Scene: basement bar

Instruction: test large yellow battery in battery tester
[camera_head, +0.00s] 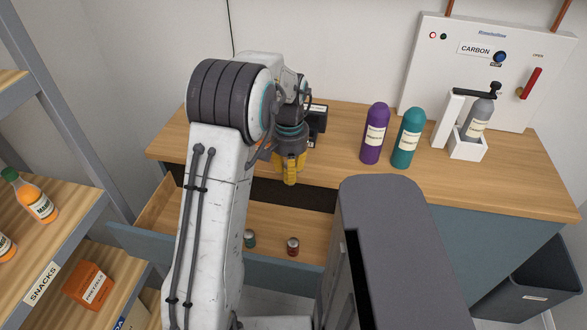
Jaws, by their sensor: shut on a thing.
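My gripper (290,160) points down in front of the counter's front edge, above the open drawer (240,215). It is shut. Yellow shows at its lower end, taken as the large yellow battery (290,165); its outline and the fingertips are hard to tell apart from here. A black box-like device (317,121) stands on the counter just behind and right of my gripper. It looks like the battery tester, but my arm and gripper hide part of it.
The drawer holds a small teal item (249,238) and a small red item (292,246). Purple (375,135) and teal (407,138) bottles stand on the counter (500,185), left of a white carbonating machine (485,70). Snack shelves (40,235) stand left; a dark bin (535,275) stands right.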

